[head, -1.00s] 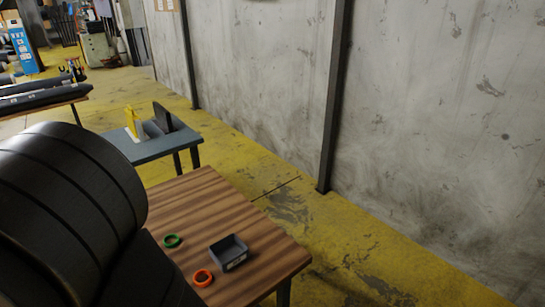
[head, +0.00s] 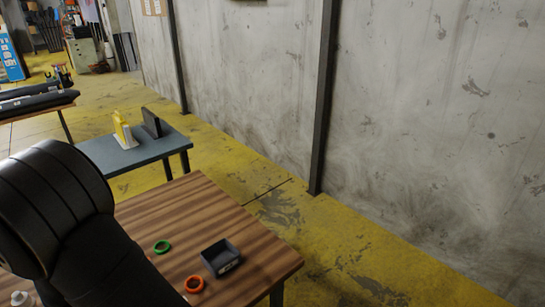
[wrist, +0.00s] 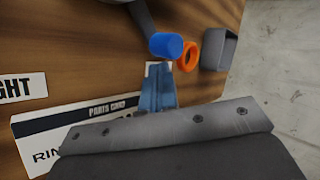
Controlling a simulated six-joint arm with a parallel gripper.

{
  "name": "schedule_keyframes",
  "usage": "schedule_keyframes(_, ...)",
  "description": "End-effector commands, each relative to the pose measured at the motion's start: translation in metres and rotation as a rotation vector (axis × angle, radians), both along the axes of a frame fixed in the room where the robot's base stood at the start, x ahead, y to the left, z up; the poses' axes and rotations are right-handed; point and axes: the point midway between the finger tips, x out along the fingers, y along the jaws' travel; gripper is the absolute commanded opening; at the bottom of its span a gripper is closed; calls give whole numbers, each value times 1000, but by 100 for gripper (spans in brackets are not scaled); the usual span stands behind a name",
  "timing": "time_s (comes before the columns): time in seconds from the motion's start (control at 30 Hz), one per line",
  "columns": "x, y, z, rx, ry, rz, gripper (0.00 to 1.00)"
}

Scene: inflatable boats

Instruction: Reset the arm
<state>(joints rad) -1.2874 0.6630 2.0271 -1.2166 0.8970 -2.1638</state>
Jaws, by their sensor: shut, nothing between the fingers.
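My gripper (wrist: 160,82) shows in the wrist view as blue-grey fingers pressed together beyond a grey riveted cover. It is shut and empty, over the wooden table near the printed cards. My dark arm fills the left side of the head view, and the gripper itself is hidden there. The wooden table (head: 190,210) carries a green ring (head: 162,246), an orange ring (head: 194,284) and a dark open box (head: 221,257). In the wrist view, the orange ring (wrist: 188,52) and the box (wrist: 217,48) lie just past a blue cylinder (wrist: 166,45).
A parts card (wrist: 80,115) and another card (wrist: 25,88) lie on the table. A grey-blue side table (head: 120,157) with a yellow item (head: 123,130) stands behind. A concrete wall (head: 420,120) rises right of open yellow floor (head: 350,245).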

Motion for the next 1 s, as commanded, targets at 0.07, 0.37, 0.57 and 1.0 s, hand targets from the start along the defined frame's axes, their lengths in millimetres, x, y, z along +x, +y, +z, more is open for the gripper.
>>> schedule_keyframes(0.07,-12,8,0,2,1,8,0)
schedule_keyframes(0.37,-41,34,0,1,0,-55,0)
schedule_keyframes(0.57,-46,41,0,1,1,-133,0)
schedule_keyframes(1.0,-51,42,1,1,1,-133,10)
